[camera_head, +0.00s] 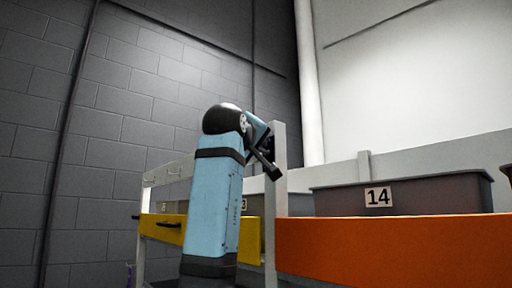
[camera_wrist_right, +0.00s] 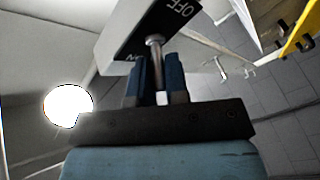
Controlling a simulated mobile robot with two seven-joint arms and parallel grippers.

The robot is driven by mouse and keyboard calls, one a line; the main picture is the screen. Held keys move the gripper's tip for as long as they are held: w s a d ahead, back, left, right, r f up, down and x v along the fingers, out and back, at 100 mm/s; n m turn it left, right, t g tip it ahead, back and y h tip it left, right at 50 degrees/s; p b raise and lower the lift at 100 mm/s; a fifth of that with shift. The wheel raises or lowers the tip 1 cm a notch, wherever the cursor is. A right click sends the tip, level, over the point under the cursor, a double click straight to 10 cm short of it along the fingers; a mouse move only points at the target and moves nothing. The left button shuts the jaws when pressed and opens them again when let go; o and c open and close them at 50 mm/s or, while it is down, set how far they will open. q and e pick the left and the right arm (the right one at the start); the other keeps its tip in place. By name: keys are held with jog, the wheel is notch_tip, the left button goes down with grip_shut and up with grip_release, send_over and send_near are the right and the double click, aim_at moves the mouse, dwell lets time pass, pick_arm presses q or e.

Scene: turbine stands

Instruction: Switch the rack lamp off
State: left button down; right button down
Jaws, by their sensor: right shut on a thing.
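In the right wrist view a switch box (camera_wrist_right: 150,25) with "OFF" on its upper right and a partly hidden "ON" label at its lower left has a metal toggle lever (camera_wrist_right: 154,46). My right gripper (camera_wrist_right: 158,75) is shut on this lever, one dark blue finger on each side. A round white light, likely the rack lamp (camera_wrist_right: 67,104), glows at the left of that view. In the head view my right gripper (camera_head: 266,160) is at the top of a pale rack post; my arm hides much of it and the switch cannot be made out. My left gripper is not in view.
The pale rack post (camera_head: 281,205) stands beside my right arm. A grey bin (camera_head: 400,198) labelled 14 sits behind an orange shelf front (camera_head: 390,248) at right. A yellow shelf front (camera_head: 163,230) is at left, partly behind my arm. A block wall (camera_head: 140,95) stands behind.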

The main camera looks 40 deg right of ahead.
jog(key=shift+f+b, duration=0.3)
jog(key=shift+b, duration=0.05)
notch_tip(320, 180, down, 3)
jog(key=n+t+h+b, duration=0.1)
jog(key=n+t+b, duration=0.2)
jog(key=t+b, duration=0.1)
jog(key=n+t+h+b, duration=0.2)
jog(key=n+t+b, duration=0.1)
jog(key=n, duration=0.1)
jog(key=shift+r+n+t+b, duration=0.15)
jog(key=shift+n+t+b, duration=0.15)
jog(key=shift+t+b, duration=0.1)
jog(key=shift+n, duration=0.3)
jog(key=c, duration=1.4)
grip_release()
